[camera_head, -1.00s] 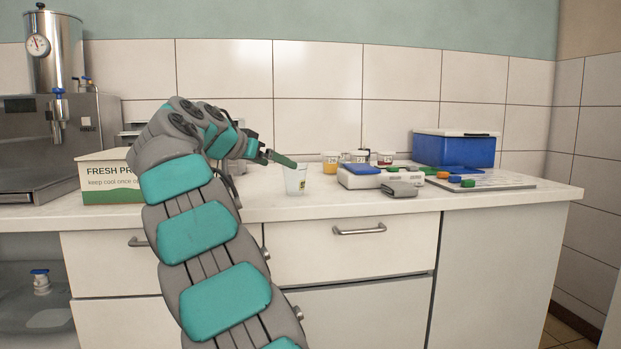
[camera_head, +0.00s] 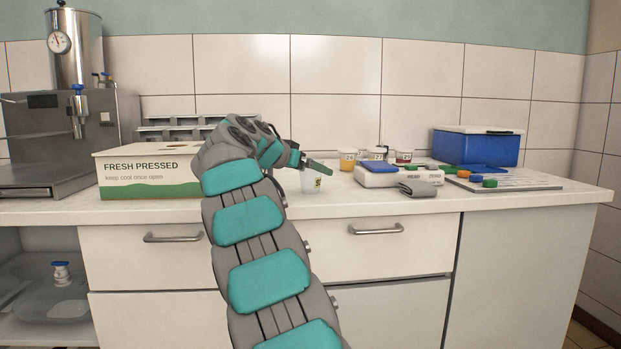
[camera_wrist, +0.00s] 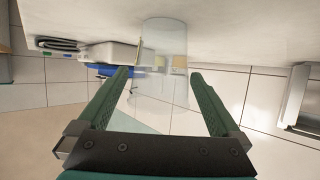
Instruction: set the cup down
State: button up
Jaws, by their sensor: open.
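The cup (camera_head: 311,183) is a small, clear, see-through cup with a small dark and yellow mark. It stands upright on the white counter (camera_head: 400,204), just right of my wrist in the head view. The wrist view looks upside down and shows the cup (camera_wrist: 163,88) between the two green fingers, its base toward the counter surface at the top. My gripper (camera_wrist: 160,73) is open around the cup, with a narrow gap at the fingers. In the head view my gripper (camera_head: 318,167) is at the cup's rim and hides part of it.
A "Fresh Pressed" carton (camera_head: 150,172) and a steel dispenser (camera_head: 76,50) stand left. The counter in front of the cup is clear.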

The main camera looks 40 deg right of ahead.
jog(key=c, duration=1.3)
jog(key=shift+r, duration=0.1)
